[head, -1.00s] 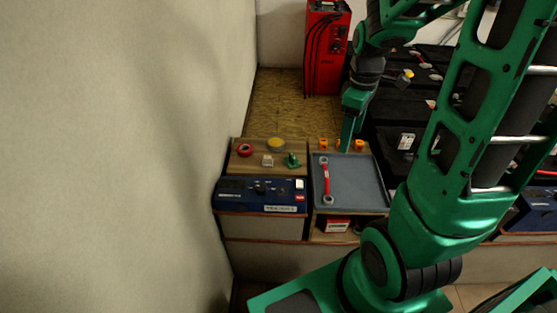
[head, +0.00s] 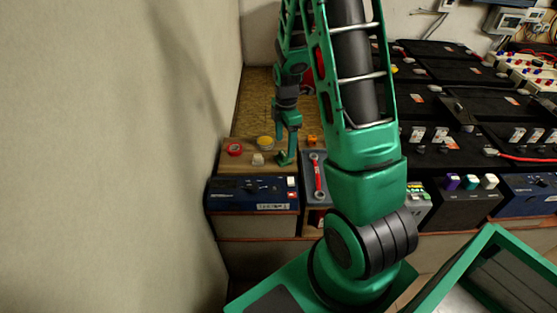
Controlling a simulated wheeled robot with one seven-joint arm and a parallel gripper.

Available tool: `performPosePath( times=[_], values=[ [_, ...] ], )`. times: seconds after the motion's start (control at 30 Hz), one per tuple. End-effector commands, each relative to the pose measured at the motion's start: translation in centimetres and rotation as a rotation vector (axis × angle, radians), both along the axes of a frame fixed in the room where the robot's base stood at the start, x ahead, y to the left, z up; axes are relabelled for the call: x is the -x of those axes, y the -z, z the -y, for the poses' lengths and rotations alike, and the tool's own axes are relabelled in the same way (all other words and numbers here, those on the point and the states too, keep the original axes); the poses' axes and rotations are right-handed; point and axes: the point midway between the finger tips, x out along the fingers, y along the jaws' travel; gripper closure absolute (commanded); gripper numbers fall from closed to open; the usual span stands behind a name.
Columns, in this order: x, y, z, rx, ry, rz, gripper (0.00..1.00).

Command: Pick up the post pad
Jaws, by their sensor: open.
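A small red ring (head: 235,149), which looks like the post pad, lies flat on the wooden board (head: 232,165) at its left. A yellow round piece (head: 265,142), a small pale block (head: 258,159) and a small green piece (head: 283,159) share the board. My gripper (head: 288,150) hangs at the right end of the board, above or in front of the green piece. It is open, and nothing shows held in it. Its fingertips overlap the green piece, so I cannot tell whether they touch it. The ring is apart from it, to the left.
A blue charger box (head: 252,193) stands in front of the board. A grey tray (head: 308,199) with a red wrench (head: 318,176) lies to the right, partly behind my arm. Black batteries (head: 440,102) fill the right side. The wall (head: 110,150) closes the left.

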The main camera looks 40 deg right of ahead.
Motion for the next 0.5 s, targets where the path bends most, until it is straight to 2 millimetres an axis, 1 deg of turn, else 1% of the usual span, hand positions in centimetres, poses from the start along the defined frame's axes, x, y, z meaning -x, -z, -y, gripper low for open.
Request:
performPosePath(
  times=[0.17, 0.37, 0.5],
  values=[
    [0.1, 1.0, 0.0, 0.000, 0.003, -0.001, 0.33],
    [-0.1, 3.7, -0.7, 0.000, 0.002, -0.002, 0.33],
    [-0.1, 5.2, -0.6, 0.000, 0.004, -0.001, 0.33]
  ],
)
